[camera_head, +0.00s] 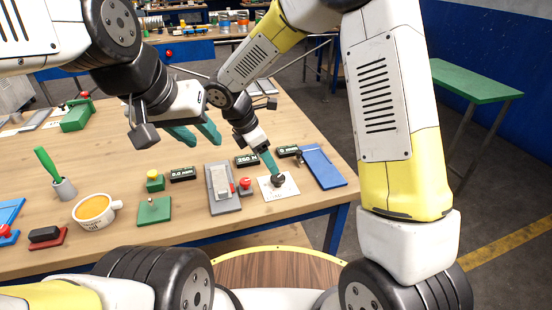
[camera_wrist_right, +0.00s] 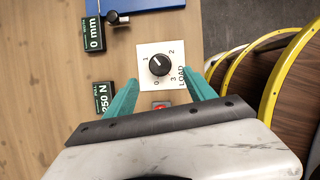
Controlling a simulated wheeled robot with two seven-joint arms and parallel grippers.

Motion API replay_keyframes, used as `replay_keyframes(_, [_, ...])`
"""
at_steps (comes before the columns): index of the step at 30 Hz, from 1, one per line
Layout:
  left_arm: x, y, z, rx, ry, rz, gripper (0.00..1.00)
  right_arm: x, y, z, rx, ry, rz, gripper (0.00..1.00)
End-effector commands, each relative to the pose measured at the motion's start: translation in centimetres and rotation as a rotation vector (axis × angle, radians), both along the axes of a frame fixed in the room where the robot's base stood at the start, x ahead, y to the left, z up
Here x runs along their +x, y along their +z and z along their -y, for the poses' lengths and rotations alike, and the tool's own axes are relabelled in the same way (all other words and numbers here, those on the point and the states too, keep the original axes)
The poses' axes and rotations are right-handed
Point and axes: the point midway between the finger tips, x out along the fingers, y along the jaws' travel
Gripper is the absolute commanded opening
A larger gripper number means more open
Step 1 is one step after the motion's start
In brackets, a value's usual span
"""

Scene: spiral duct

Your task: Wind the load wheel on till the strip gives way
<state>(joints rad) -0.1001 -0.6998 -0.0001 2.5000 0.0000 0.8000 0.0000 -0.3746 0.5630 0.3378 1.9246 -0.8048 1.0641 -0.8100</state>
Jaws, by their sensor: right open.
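The load wheel (camera_head: 278,179) is a small black knob on a white plate marked LOAD, with numbers 0 to 3. In the right wrist view its white pointer (camera_wrist_right: 160,65) points up-left, towards the 1. My right gripper (camera_head: 269,160) is open above the knob; in the wrist view its teal fingers (camera_wrist_right: 163,90) spread below and either side of it, holding nothing. A grey fixture (camera_head: 222,202) left of the plate carries a pale piece (camera_head: 220,180), perhaps the strip; I see no break. The pull display (camera_wrist_right: 104,97) reads 250 N, another display (camera_wrist_right: 93,34) 0 mm. My left gripper (camera_head: 196,135) is open and empty above the table.
A red button (camera_head: 246,183) sits between fixture and plate. A blue plate (camera_head: 323,167) lies to the right near the table edge. A green box with a yellow button (camera_head: 154,181), a green plate (camera_head: 154,211) and an orange-filled cup (camera_head: 96,210) stand to the left.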

Motion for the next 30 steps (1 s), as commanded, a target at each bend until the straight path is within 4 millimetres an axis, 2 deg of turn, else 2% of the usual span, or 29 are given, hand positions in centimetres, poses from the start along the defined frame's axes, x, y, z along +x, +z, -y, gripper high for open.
replay_keyframes(15, [0.0, 0.0, 0.0, 0.0, 0.0, 0.0, 0.36, 1.1, -6.5, 2.3, -0.005, 0.005, -0.005, 0.64])
replay_keyframes(19, [0.0, 0.0, 0.0, 0.0, 0.0, 0.0, 0.36, 1.3, -7.1, 2.6, -0.004, 0.005, -0.003, 0.64])
replay_keyframes(27, [0.0, 0.0, 0.0, 0.0, 0.0, 0.0, 0.36, 1.3, -7.3, 2.6, -0.003, 0.004, -0.002, 0.64])
replay_keyframes(30, [0.0, 0.0, 0.0, 0.0, 0.0, 0.0, 0.36, 1.3, -7.2, 2.6, -0.002, 0.004, -0.002, 0.44])
